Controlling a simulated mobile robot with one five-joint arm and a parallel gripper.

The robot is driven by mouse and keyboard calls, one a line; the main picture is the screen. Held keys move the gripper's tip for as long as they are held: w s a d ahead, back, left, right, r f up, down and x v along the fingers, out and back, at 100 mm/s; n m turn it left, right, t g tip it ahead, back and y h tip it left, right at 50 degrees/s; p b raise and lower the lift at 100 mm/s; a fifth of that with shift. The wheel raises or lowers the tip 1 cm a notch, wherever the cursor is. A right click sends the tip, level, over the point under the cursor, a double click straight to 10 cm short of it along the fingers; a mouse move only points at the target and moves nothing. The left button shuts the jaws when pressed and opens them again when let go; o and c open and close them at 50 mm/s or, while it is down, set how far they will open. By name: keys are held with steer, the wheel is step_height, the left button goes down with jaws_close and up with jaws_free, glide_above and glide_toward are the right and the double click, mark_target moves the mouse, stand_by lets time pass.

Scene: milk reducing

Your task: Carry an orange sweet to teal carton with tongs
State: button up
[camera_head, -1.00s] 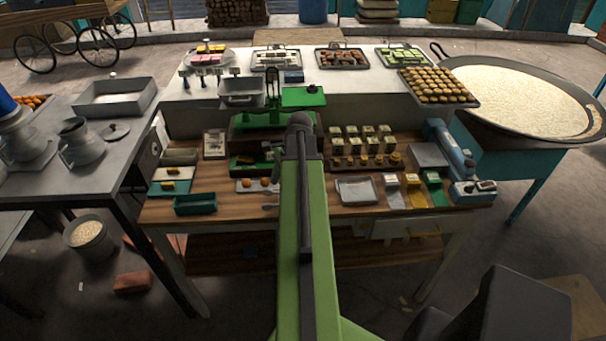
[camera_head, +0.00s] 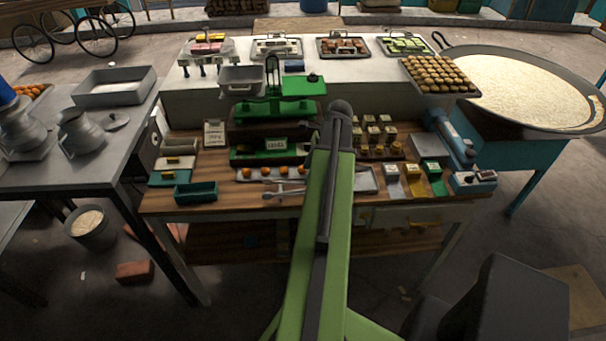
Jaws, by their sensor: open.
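Several small orange sweets, such as one near the left (camera_head: 246,173), sit in a row on a pale tray (camera_head: 262,179) at the middle of the wooden table. The metal tongs (camera_head: 283,190) lie on the table just in front of that tray, partly cut off by my arm on the right. An open dark teal carton (camera_head: 196,192) stands at the table's front left and looks empty. My green arm rises across the middle of the picture to a dark joint. My gripper is not visible; it may be hidden behind the arm.
A green scale (camera_head: 270,108) stands behind the sweets. Several white, yellow and green packets (camera_head: 413,180) and a blue machine (camera_head: 455,150) are on the right. A small teal tray (camera_head: 168,179) lies behind the carton. Bare wood lies between carton and tongs.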

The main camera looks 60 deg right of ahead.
mark_target(302, 184)
steer(key=b+x, duration=0.5)
steer(key=x, duration=0.2)
steer(key=shift+b, duration=0.3)
steer(key=shift+r, duration=0.1)
steer(key=c, duration=0.7)
step_height(302, 184, up, 12)
steer(key=p, duration=1.2)
